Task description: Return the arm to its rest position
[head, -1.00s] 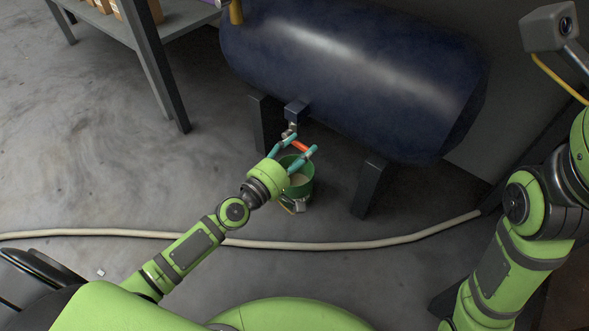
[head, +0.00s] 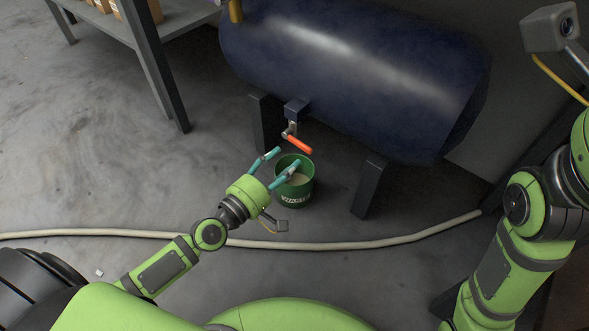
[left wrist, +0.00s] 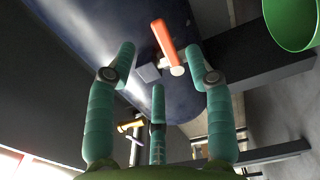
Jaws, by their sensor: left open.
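My left arm reaches in from the left in the head view. Its gripper (head: 282,167) is open and empty, with teal fingers apart beside the green bucket's rim. In the left wrist view the open fingers (left wrist: 160,85) show with nothing between them. An orange valve handle (head: 299,144) sits under the dark blue tank (head: 350,70), a short way beyond the fingertips and apart from them. The handle also shows in the left wrist view (left wrist: 164,40). My right arm shows at the right of the head view, but its gripper is out of sight.
A green bucket (head: 294,196) with pale contents stands on the floor below the valve. A beige hose (head: 350,244) runs across the floor. Dark tank legs (head: 369,188) stand close to the bucket. A shelf (head: 150,60) is at upper left. Open floor lies at left.

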